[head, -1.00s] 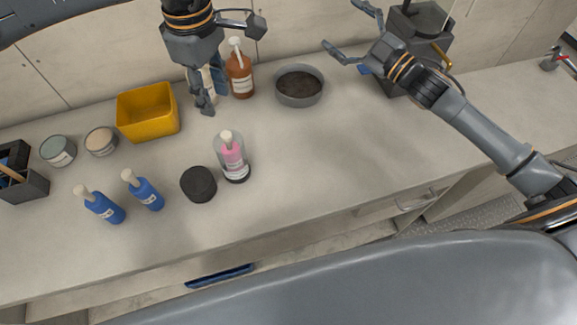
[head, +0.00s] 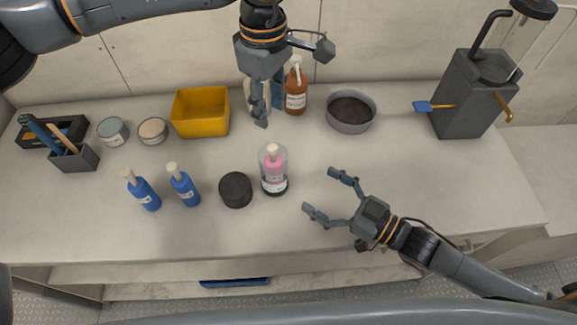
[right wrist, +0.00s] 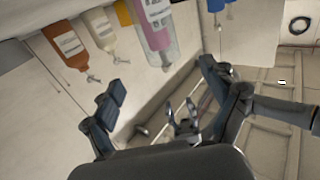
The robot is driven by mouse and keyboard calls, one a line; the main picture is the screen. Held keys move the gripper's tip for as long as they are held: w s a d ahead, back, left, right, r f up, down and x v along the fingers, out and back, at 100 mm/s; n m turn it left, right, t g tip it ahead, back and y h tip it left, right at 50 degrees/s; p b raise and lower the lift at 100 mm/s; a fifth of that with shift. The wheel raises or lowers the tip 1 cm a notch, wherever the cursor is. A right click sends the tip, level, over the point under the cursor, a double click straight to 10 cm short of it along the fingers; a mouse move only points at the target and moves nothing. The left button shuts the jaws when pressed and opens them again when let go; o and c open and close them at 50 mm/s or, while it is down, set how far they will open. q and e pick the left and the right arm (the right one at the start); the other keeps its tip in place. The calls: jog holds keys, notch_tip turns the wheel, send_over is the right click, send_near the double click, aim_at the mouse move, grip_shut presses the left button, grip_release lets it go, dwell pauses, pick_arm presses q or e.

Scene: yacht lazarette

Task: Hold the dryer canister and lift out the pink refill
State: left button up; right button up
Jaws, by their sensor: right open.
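The dryer canister (head: 284,157) is a clear cylinder standing upright on the counter, with the pink refill (head: 273,172) inside it. The refill has a cream top and a white label. The right wrist view also shows the canister with the pink refill (right wrist: 154,32) at the top, beyond the fingers. My right gripper (head: 326,193) is open and empty, to the right of the canister, its fingers pointing towards it. My left gripper (head: 262,119) points down behind the canister, apart from it; its finger spacing is unclear.
A black round lid (head: 235,190) and two blue bottles (head: 185,188) stand left of the canister. Behind are a yellow bin (head: 201,113), an amber bottle (head: 296,92) and a grey bowl (head: 350,113). A grey machine (head: 467,97) stands at right.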

aim_at(284, 168)
jog(key=x, duration=1.3)
